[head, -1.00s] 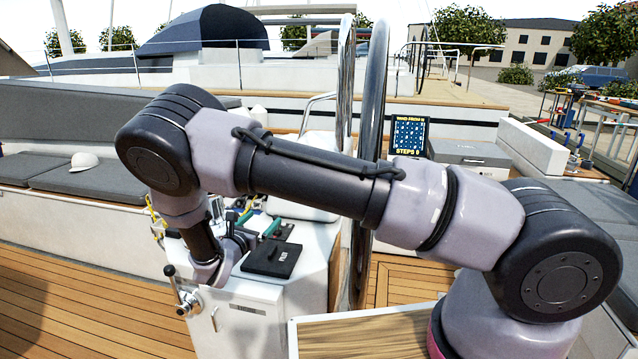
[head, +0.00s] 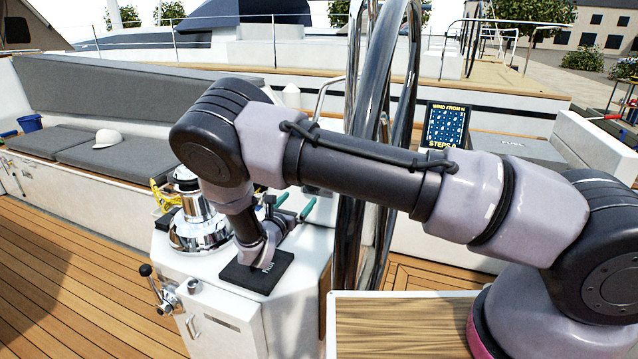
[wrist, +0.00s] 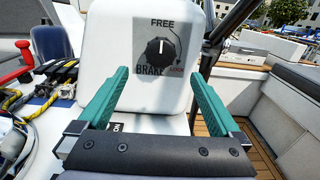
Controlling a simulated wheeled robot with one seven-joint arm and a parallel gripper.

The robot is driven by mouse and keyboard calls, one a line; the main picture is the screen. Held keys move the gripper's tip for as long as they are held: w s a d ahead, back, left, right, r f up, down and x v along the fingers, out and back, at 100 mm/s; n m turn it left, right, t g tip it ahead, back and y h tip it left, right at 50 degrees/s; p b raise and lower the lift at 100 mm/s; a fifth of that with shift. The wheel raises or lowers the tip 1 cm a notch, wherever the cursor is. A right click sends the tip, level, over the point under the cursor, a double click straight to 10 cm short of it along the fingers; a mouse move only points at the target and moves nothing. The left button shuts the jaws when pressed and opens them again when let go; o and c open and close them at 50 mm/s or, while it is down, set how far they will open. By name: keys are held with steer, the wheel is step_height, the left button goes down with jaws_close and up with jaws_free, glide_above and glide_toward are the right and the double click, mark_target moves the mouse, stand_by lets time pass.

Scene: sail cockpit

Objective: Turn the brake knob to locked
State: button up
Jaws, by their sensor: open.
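In the wrist view, the brake knob (wrist: 160,47) is a round black knob with a pale pointer mark, on a white pedestal face (wrist: 125,25). The pointer stands near upright, towards the word FREE above it. BRAKE is printed below left and LOCK in red at the lower right. My gripper (wrist: 158,80) has two green fingers, spread open and empty. The knob shows beyond and between them, with no finger touching it. In the head view my gripper (head: 293,210) is partly hidden by my arm, above the pedestal top. The knob is hidden there.
A chrome winch (head: 192,215) stands left of my gripper, and a lever handle (head: 160,290) juts from the pedestal's side. The large steering wheel (head: 365,150) rises close on the right. A black pad (head: 262,278) lies on the top. Coiled ropes (wrist: 30,105) lie at left.

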steer(key=x, duration=1)
steer(key=shift+w, duration=0.15)
steer(key=c, duration=1.3)
